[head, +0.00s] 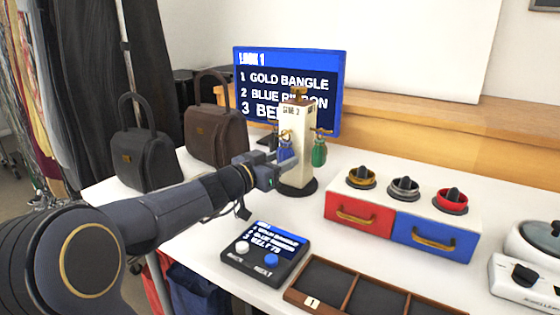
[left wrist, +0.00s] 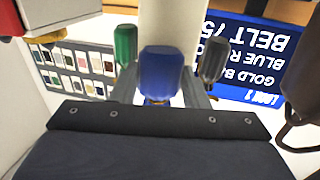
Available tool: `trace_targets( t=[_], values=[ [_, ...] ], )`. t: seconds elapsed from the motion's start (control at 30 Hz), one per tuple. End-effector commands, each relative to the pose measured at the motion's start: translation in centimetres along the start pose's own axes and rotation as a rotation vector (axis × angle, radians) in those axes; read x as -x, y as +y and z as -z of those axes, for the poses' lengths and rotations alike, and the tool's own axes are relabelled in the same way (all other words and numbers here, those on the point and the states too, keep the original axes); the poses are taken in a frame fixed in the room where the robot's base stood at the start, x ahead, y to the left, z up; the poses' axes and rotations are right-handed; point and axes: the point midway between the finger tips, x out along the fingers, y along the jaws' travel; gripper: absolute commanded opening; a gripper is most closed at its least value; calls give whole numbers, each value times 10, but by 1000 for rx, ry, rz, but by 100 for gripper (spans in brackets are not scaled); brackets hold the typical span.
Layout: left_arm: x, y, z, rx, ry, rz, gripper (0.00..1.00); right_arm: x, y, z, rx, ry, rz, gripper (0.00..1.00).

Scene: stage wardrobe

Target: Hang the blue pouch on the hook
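The blue pouch (head: 286,151) is at the left front of a white hook stand (head: 297,150) in the head view. In the left wrist view, which is upside down, the blue pouch (left wrist: 161,74) sits between the two fingers of my left gripper (left wrist: 161,85), which press close on both its sides. My left gripper (head: 277,170) also shows beside the stand in the head view. Gold hardware shows at the pouch's top, near a hook; I cannot tell whether its loop is over the hook. A green pouch (head: 319,152) hangs at the stand's right. My right gripper is out of view.
A dark grey pouch (left wrist: 214,62) hangs on the stand's other side. Two handbags (head: 148,150) stand at left, a screen (head: 290,75) behind. In front are a button console (head: 266,252), a compartment tray (head: 350,290) and a red-and-blue drawer box (head: 400,215).

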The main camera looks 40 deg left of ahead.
Motion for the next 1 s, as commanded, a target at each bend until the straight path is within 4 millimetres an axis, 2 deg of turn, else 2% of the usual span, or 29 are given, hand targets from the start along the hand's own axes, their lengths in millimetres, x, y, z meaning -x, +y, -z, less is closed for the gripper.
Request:
trace_targets(
  t=[0.03,0.2,0.5,0.57,0.9,1.0],
  values=[
    [0,0,0,0,0,0,47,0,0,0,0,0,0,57],
    [0,0,0,0,0,0,66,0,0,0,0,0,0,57],
    [4,0,0,-1,-1,1,66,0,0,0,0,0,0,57],
    [10,0,0,-2,0,1,66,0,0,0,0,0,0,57],
    [65,0,1,-2,0,3,66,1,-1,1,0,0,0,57],
    [74,0,0,-2,0,1,66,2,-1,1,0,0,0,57]
  ],
)
